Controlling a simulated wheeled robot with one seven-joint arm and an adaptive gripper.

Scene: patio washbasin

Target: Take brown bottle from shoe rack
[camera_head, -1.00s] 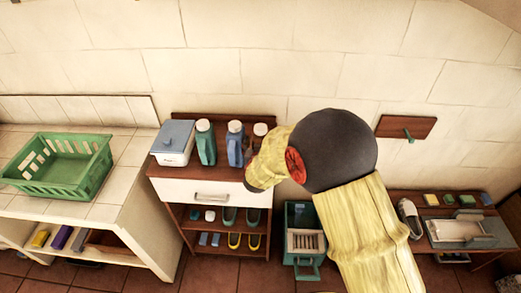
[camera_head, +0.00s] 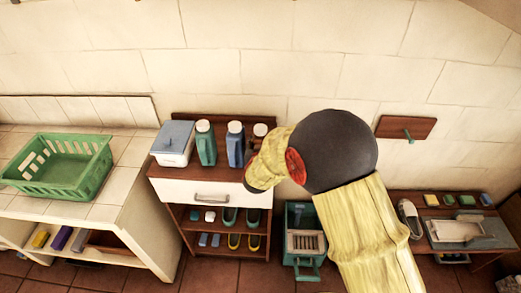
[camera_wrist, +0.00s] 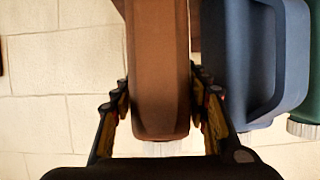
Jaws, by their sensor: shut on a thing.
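The brown bottle (camera_wrist: 160,60) fills the middle of the wrist view, between the two fingers of my gripper (camera_wrist: 162,88). My gripper is shut on it, with a finger against each side. In the head view the bottle's pale cap (camera_head: 260,129) shows just above my yellow-sleeved arm, which hides most of its body and my fingers. The bottle is at the right of the top of the shoe rack (camera_head: 185,190). I cannot tell whether its base touches the top.
A blue bottle (camera_head: 235,150) stands close beside the brown one, with a green bottle (camera_head: 206,150) and a white box with a grey lid (camera_head: 174,145) further left. Several shoes sit on the lower shelves. The tiled wall (camera_head: 260,70) is close behind.

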